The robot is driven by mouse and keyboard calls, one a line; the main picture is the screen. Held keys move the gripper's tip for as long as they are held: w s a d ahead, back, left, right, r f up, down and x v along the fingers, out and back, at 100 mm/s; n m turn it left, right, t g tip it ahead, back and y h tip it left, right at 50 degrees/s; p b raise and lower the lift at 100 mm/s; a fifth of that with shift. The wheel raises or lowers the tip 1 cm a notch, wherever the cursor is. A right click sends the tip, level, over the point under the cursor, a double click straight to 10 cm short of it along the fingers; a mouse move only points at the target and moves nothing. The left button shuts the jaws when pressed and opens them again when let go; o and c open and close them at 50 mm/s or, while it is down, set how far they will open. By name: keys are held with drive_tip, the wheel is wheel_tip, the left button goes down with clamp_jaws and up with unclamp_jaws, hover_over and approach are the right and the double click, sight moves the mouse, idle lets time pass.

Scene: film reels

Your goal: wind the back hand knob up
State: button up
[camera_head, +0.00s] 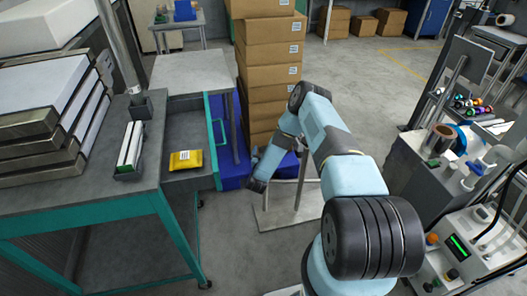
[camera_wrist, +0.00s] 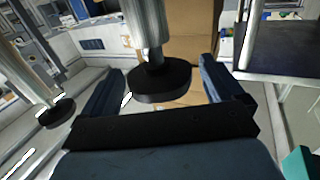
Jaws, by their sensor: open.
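In the wrist view my gripper (camera_wrist: 162,82) is open, with one dark finger on each side. A round black knob (camera_wrist: 160,84) on a thick metal stem shows between the fingers, apparently clear of both. A second black knob (camera_wrist: 55,113) on a pale stem is left of the fingers. I cannot tell from the labels or shapes which is the back one. In the head view my gripper (camera_head: 257,184) is low, beside a pale floor stand (camera_head: 275,214) with thin posts. The knobs cannot be made out there.
Stacked cardboard boxes (camera_head: 270,75) stand behind the arm. At left is a workbench (camera_head: 80,212) with an open drawer (camera_head: 188,180) holding a yellow packet (camera_head: 186,160). A machine with a green display (camera_head: 458,246) stands at right. Some floor is clear around the stand.

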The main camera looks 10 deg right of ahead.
drive_tip(key=shift+w+d, duration=0.25)
drive_tip(key=shift+w, duration=0.35)
drive_tip(key=shift+c, duration=0.2)
